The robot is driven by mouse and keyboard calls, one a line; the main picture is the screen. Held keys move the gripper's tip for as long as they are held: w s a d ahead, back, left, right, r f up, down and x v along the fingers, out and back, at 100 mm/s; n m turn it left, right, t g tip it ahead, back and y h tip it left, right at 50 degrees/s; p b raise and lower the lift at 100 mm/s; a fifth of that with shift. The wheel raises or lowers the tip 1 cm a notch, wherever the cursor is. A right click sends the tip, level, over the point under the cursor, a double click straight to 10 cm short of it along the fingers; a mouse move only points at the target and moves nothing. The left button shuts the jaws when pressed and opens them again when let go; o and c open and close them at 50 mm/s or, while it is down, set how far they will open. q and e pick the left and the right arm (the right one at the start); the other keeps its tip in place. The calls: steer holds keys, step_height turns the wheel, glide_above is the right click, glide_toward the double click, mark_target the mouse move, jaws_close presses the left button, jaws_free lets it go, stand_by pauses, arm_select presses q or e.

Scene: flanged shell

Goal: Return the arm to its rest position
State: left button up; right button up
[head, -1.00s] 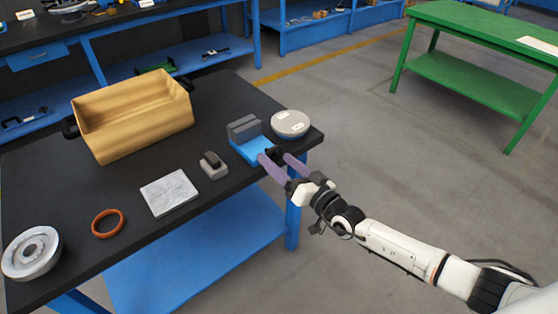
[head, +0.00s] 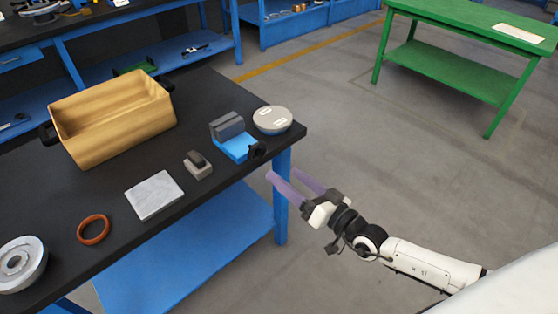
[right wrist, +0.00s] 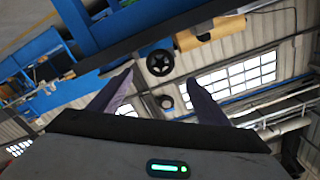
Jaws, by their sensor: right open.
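My right gripper (head: 288,182) is open and empty, with two purple fingers. In the head view it is off the table's right front edge, apart from the blue and grey fixture (head: 236,148) with its black knob (head: 257,150). In the right wrist view the two spread fingers (right wrist: 158,98) have nothing between them but background, with a black wheel-like part (right wrist: 160,62) beyond. My left gripper is not in view.
The black table (head: 215,185) bears a wooden bin (head: 115,128), a grey disc (head: 272,120), a small grey block (head: 198,168), a pale plate (head: 154,195), an orange ring (head: 94,230) and a white flanged part (head: 20,266). A green table (head: 480,42) stands behind; the floor between is clear.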

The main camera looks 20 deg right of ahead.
steer(key=s+f+n+g+h, duration=0.25)
steer(key=s+f+n, duration=0.25)
steer(key=n, duration=1.2)
steer(key=s+f+n+g+h, duration=0.1)
steer(key=s+f+n+h, duration=0.4)
steer(key=n, duration=1.2)
steer(key=s+a+f+m+g+y, duration=0.2)
steer(key=s+m, duration=0.5)
steer(key=m, duration=0.8)
steer(key=s+a+f+m+g+y, duration=0.1)
steer(key=s+a+f+m+g, duration=0.2)
steer(key=s+m, duration=0.4)
steer(key=a+f+m, duration=0.1)
steer(key=f+m, duration=0.1)
steer(key=m, duration=0.6)
steer(key=shift+y, duration=0.35)
